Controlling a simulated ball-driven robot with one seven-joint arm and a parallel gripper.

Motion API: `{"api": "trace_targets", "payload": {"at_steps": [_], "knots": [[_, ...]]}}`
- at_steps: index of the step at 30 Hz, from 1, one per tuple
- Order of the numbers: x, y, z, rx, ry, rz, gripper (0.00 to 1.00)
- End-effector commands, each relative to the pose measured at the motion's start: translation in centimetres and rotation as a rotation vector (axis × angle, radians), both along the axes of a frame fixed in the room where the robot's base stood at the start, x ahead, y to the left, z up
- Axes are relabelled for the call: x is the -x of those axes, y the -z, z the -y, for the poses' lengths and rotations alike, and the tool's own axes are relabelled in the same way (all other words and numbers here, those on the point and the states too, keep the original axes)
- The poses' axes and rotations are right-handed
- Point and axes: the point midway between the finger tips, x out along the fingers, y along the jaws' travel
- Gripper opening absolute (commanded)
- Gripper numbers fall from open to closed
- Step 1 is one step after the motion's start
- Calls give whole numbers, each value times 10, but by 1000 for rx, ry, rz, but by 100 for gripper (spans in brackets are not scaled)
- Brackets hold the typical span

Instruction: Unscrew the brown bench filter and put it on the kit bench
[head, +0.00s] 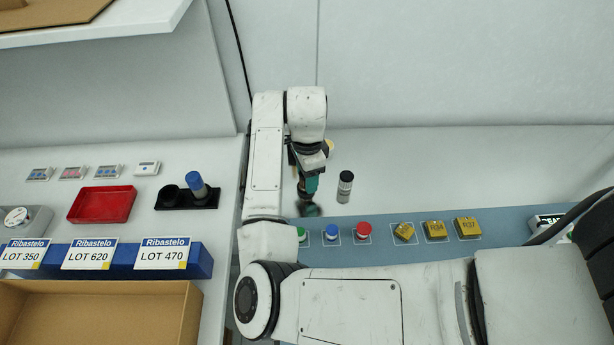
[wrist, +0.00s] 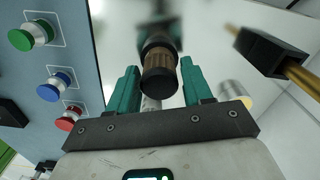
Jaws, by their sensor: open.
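The brown filter (wrist: 160,72), a ribbed brown cylinder with dark ends, shows in the wrist view between the two teal fingers of my gripper (wrist: 161,82). The fingers are apart, one on each side of it, with a visible gap on both sides. In the head view my gripper (head: 311,185) points down above the blue-grey panel's back edge; I cannot make out the filter there, and my arm covers part of that area. A blurred dark mount (wrist: 157,30) shows beyond the filter. Which surface is the kit bench is not labelled; a white bench (head: 140,228) stands at left.
Green, blue and red buttons (head: 363,230) and yellow blocks (head: 437,229) line the panel. A black-and-grey cylinder (head: 345,187) stands right of my gripper.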

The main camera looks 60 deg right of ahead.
Motion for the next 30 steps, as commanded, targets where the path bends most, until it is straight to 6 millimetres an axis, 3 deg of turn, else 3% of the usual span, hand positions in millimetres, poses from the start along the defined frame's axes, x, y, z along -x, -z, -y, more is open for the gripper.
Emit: {"api": "trace_targets", "payload": {"at_steps": [5, 15, 23, 30], "knots": [[0, 2, 0, 0, 109, 0, 50], [1, 2, -1, -1, 567, 1, 50], [2, 0, -1, 0, 615, -1, 50], [1, 0, -1, 0, 612, -1, 30]]}}
